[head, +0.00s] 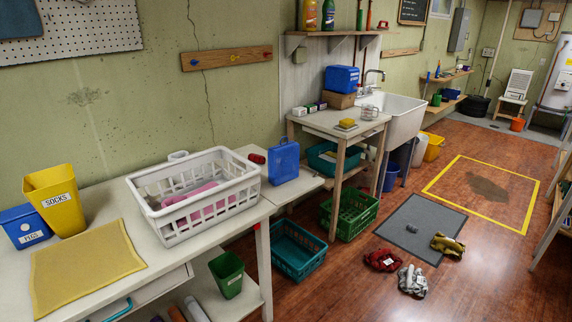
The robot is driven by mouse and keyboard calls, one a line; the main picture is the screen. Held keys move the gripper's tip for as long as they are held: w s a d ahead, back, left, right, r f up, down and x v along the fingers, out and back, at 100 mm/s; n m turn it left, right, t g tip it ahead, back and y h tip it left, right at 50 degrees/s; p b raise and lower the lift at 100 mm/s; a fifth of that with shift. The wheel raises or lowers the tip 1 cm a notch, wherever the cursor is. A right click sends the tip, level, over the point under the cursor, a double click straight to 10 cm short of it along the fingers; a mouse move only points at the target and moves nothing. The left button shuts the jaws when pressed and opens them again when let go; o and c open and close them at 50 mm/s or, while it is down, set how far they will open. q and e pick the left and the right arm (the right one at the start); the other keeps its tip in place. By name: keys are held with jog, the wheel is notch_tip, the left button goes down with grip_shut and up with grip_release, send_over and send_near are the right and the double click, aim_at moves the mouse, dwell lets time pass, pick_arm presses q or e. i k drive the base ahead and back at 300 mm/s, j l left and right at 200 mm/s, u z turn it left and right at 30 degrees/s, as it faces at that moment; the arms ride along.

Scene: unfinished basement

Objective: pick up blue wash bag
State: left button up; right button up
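A blue bag-like item with a small top handle (284,163) stands upright on the low white table (305,184), just right of the white laundry basket; it looks like the wash bag. A second blue item, boxier (342,79), sits on a brown carton (340,100) on the taller table by the sink. Neither of my grippers shows in the head view, so nothing is seen touching either blue item.
The white basket (205,218) with pink cloth stands beside the bag. A small red object (257,158) lies behind it. Teal (298,252) and green (350,214) crates stand on the floor below. Clothes and a grey mat (420,228) lie on the floor to the right.

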aim_at(284, 158)
jog(key=i+j+z, duration=0.45)
jog(key=i+j, duration=0.3)
jog(key=j, duration=0.1)
